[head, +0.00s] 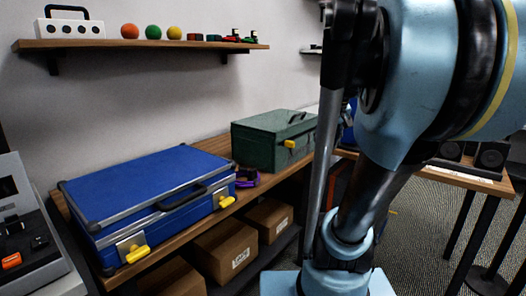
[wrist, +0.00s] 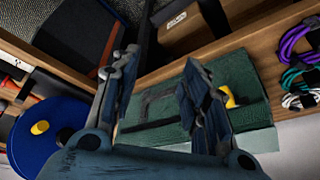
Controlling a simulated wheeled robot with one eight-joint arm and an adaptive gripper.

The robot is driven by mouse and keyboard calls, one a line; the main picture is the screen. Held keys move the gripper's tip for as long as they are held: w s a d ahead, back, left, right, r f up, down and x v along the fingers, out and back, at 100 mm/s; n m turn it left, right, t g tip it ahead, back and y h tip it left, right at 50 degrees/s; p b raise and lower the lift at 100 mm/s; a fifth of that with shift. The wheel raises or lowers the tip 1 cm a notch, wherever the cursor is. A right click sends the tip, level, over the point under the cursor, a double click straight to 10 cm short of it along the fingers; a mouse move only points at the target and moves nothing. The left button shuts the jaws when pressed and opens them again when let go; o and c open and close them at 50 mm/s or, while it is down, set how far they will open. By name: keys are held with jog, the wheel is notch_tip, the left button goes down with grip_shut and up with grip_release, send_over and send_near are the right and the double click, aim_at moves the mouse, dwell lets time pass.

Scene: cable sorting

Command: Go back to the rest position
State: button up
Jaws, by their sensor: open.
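My gripper (wrist: 160,58) shows in the wrist view with its two fingers spread apart and nothing between them. Behind the fingers in that view is the green case (wrist: 240,70), closed, with a yellow latch. I cannot tell how far the fingers are from it. In the head view the green case (head: 270,142) sits on the wooden bench, and my arm fills the right side of the picture. My gripper is not visible in the head view.
A closed blue case (head: 150,190) with yellow latches lies on the bench. Cardboard boxes (head: 228,243) sit beneath. Coiled purple cable (wrist: 295,38) and other coils lie beside the green case. A round blue object (wrist: 40,150) is at left in the wrist view. A wall shelf (head: 140,44) hangs above.

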jog(key=s+a+f+g, duration=0.1)
jog(key=s+f, duration=0.8)
jog(key=f, duration=0.1)
jog(key=s+a+f+g, duration=0.1)
jog(key=s+a+f, duration=0.1)
jog(key=s+f, duration=0.7)
jog(key=shift+a+f+h, duration=0.3)
jog(key=shift+f+h, duration=0.1)
jog(key=shift+w, duration=0.1)
jog(key=shift+w+f, duration=0.2)
jog(key=shift+w, duration=0.25)
